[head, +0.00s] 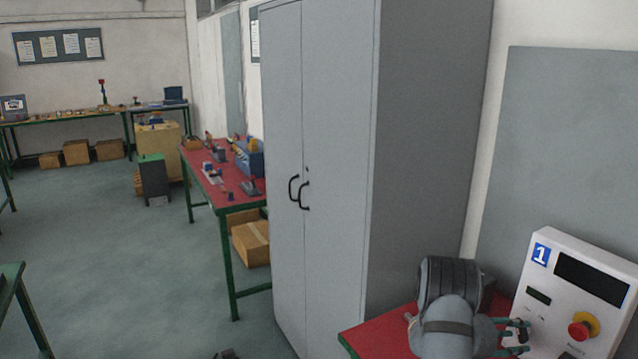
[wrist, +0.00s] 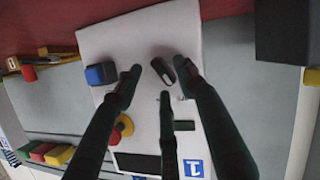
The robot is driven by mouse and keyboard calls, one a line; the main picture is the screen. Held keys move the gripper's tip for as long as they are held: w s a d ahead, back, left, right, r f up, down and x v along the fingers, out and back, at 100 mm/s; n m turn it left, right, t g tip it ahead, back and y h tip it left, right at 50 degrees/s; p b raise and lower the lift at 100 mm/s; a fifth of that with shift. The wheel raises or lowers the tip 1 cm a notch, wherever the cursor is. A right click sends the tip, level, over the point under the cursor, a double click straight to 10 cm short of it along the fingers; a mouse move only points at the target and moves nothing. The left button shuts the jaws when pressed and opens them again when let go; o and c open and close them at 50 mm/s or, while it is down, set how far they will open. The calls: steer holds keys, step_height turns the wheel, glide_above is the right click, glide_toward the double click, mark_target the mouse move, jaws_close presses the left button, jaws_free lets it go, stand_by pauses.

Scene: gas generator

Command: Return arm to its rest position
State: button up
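My gripper (head: 513,336) is at the lower right of the head view, with its dark green fingers in front of a white control box (head: 548,262). In the wrist view my gripper (wrist: 158,70) has its fingers spread apart over the face of the same box (wrist: 222,52). A small dark knob or switch (wrist: 164,75) lies between the fingertips; I cannot tell whether they touch it. Nothing is visibly held. My grey arm hides part of the table and the lower left of the box.
The box carries a red and yellow stop button (head: 584,326) and a dark display (head: 592,282). It stands by a red table (head: 370,338). A tall grey cabinet (head: 335,120) rises to the left. A second red table (head: 206,182) is behind. Open floor (head: 130,270) lies left.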

steer(key=shift+x, duration=1.15)
steer(key=shift+a, duration=0.1)
